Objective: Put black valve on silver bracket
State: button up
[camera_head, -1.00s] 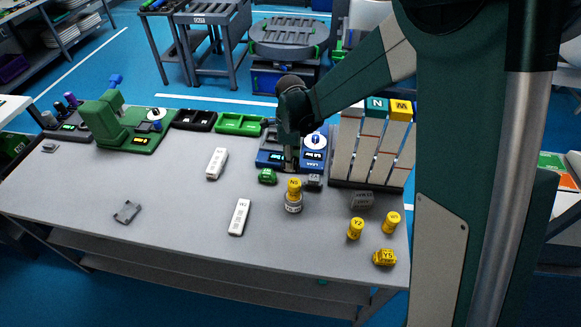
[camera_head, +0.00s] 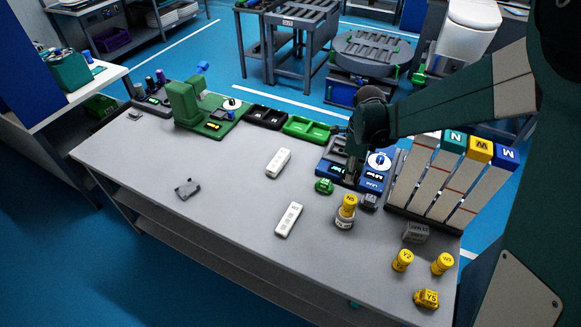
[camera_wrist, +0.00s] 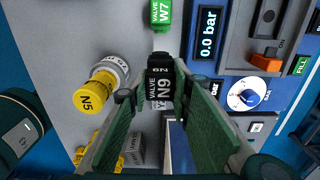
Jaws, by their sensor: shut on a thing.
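The black valve (camera_wrist: 160,88), labelled N9, sits between the two green fingers of my gripper (camera_wrist: 161,98) in the wrist view, and the fingers are shut on it. In the head view my gripper (camera_head: 352,178) points down at the front part of the blue test station (camera_head: 372,184); the valve is hidden there. A small grey, silver-looking bracket (camera_head: 187,189) lies alone on the left part of the table, well away from my gripper.
A green valve (camera_head: 324,186), a yellow-capped cylinder (camera_head: 346,210) and a small grey part (camera_head: 369,201) stand close to my gripper. Two white bars (camera_head: 289,220) lie mid-table. Tilted racks (camera_head: 425,180) stand at the right. The table around the bracket is clear.

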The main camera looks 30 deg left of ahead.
jog(key=a+n, duration=0.2)
jog(key=a, duration=1.3)
jog(key=r+n, duration=0.2)
jog(key=n, duration=0.5)
send_over(188, 189)
jog(key=shift+a+f+p, duration=0.15)
jog(key=shift+f+p, duration=0.1)
jog(key=shift+p, duration=0.2)
jog(key=shift+f, duration=0.1)
jog(key=shift+f, duration=3.05)
jog(key=shift+f+b, duration=0.35)
jog(key=shift+f, duration=1.5)
